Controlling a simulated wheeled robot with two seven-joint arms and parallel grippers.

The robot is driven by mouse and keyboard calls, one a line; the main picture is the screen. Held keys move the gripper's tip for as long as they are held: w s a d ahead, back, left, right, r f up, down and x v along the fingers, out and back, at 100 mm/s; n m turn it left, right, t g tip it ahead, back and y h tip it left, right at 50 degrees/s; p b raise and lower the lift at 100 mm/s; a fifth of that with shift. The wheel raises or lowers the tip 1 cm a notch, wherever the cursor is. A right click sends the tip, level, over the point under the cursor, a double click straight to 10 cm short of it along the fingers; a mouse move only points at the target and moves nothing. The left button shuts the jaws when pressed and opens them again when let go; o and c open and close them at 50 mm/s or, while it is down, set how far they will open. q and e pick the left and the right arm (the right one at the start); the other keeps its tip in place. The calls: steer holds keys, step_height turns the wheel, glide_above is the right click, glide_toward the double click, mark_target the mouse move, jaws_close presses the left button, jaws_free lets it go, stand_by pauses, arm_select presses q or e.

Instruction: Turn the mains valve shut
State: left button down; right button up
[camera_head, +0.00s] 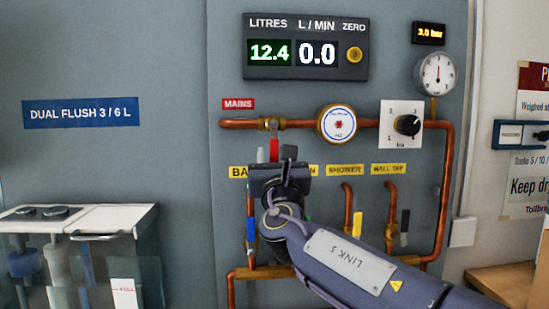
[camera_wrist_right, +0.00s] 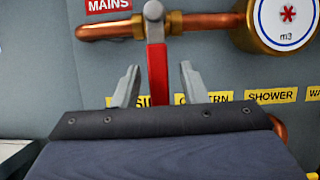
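The mains valve (camera_wrist_right: 153,16) is a brass fitting on the horizontal copper pipe under the red MAINS label. Its red lever (camera_wrist_right: 157,62) hangs straight down, across the pipe's line. In the head view the valve (camera_head: 269,123) sits left of the round meter, and the lever (camera_head: 274,148) is partly hidden by my gripper. My right gripper (camera_wrist_right: 159,84) is open, one finger on each side of the lever, with visible gaps on both sides. In the head view my right gripper (camera_head: 275,161) is just below the valve. The lever's lower end is hidden. My left gripper is not in view.
The round meter (camera_head: 338,124) and a white dial plate (camera_head: 400,135) are on the pipe to the right. The flow display (camera_head: 306,47) reads 0.0 L/MIN. A pressure gauge (camera_head: 437,74) is at upper right. Branch pipes with levers hang below. A cistern (camera_head: 110,218) stands at left.

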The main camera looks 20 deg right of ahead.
steer(key=b+v, duration=0.1)
steer(key=v, duration=0.6)
steer(key=shift+s+f, duration=0.15)
steer(key=shift+s, duration=0.2)
steer(key=shift+a, duration=0.1)
